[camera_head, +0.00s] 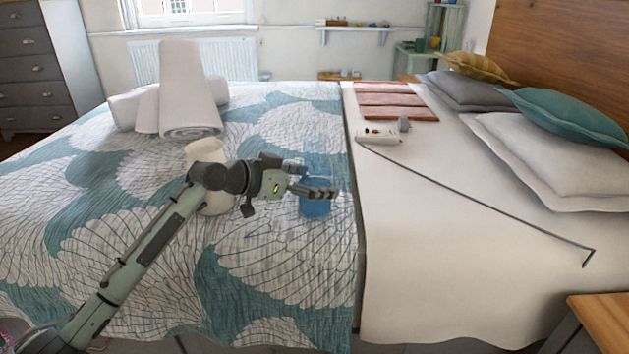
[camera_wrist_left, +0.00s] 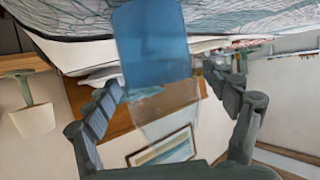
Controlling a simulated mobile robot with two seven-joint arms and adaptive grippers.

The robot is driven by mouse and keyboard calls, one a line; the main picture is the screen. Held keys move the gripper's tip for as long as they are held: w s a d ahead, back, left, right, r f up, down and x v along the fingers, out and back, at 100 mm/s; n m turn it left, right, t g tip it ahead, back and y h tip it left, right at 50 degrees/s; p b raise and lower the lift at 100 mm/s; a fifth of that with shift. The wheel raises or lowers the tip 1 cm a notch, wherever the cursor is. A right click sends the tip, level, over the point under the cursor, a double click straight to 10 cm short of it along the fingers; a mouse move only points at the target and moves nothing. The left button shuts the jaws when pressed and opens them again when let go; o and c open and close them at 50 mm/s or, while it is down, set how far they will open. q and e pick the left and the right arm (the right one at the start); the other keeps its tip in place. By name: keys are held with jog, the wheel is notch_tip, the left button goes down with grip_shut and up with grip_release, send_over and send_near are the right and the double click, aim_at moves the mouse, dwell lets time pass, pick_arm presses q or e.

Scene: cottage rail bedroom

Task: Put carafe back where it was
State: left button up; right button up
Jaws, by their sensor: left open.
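The carafe (camera_head: 316,208) has a blue lower body and a clear upper part, and stands upright on the patterned bed cover. My left gripper (camera_head: 318,191) is open at mid-height of the carafe, its fingers covering part of it. In the left wrist view the picture is turned over, and the blue body of the carafe (camera_wrist_left: 152,45) and its clear part lie between the two spread fingers. I cannot tell whether a finger touches it. My right gripper is in neither view.
A cream vase (camera_head: 206,152) stands behind my left forearm. Rolled white towels (camera_head: 183,95) lie further back. On the white sheet are a white device (camera_head: 379,136) with a dark cord, a small grey object (camera_head: 404,124) and a reddish slatted panel (camera_head: 397,106). The sheet's near part is clear.

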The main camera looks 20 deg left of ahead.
pick_arm(q)
jog(key=shift+s+a+r, duration=0.15)
jog(key=shift+s, duration=0.05)
jog(key=v, duration=1.1)
jog(key=shift+s, duration=0.2)
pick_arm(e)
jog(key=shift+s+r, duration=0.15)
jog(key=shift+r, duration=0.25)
pick_arm(q)
jog(key=shift+a+r, duration=0.1)
jog(key=shift+a, duration=0.1)
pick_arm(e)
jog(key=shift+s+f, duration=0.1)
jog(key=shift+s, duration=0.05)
